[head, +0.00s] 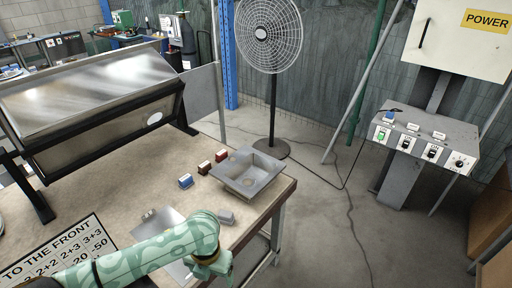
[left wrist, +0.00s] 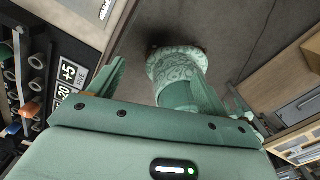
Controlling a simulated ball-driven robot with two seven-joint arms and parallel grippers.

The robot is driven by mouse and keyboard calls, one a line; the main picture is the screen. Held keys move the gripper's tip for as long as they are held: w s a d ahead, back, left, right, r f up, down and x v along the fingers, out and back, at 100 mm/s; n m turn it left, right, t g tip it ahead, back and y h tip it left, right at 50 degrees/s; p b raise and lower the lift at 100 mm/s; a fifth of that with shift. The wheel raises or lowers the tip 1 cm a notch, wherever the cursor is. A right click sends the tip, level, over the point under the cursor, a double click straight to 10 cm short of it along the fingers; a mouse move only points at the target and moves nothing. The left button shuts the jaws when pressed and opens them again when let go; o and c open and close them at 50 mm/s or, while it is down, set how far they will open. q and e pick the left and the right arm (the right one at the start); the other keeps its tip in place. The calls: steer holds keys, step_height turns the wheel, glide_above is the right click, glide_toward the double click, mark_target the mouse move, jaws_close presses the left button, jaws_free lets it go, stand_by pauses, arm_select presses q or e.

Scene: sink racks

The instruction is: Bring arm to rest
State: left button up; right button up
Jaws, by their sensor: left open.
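My left arm (head: 150,253) comes in from the lower left of the head view, over the table's front edge, and bends downward at its far end. Its fingers cannot be made out there. In the left wrist view my left gripper (left wrist: 175,75) is open, with a green finger on each side and nothing held between them. Beyond the fingers a pale green patterned part of my own body and grey floor show. My right gripper is not in either view.
A fan (head: 271,35) and control panel (head: 425,135) stand beyond.

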arm_select(q)
steer(key=s+a+f+n+t+h+b, duration=0.1)
steer(key=s+a+f+n, duration=0.15)
steer(key=f+n, duration=0.5)
steer(key=s+a+f+n+b, duration=0.1)
steer(key=s+f+n, duration=0.2)
steer(key=f+n, duration=0.45)
steer(key=s+a+f+n+t+h, duration=0.1)
steer(key=s+a+f+n, duration=0.15)
steer(key=f+n, duration=0.45)
steer(key=s+a+f+n, duration=0.2)
steer(key=s+f+n, duration=0.2)
steer(key=s, duration=0.6)
steer(key=s+a+f+n+y+b, duration=0.1)
steer(key=s+a+f+n, duration=0.2)
steer(key=s, duration=0.8)
steer(key=s+a+f+n+g+y+b, duration=0.1)
steer(key=s+a+f+n, duration=0.2)
steer(key=s+f+n, duration=0.3)
steer(key=s+f, duration=0.1)
steer(key=s, duration=0.3)
steer(key=shift+s+n, duration=0.25)
steer(key=shift+n, duration=0.05)
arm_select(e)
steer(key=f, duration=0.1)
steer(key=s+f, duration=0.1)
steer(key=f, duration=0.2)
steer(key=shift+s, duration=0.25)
arm_select(q)
steer(key=shift+d, duration=0.1)
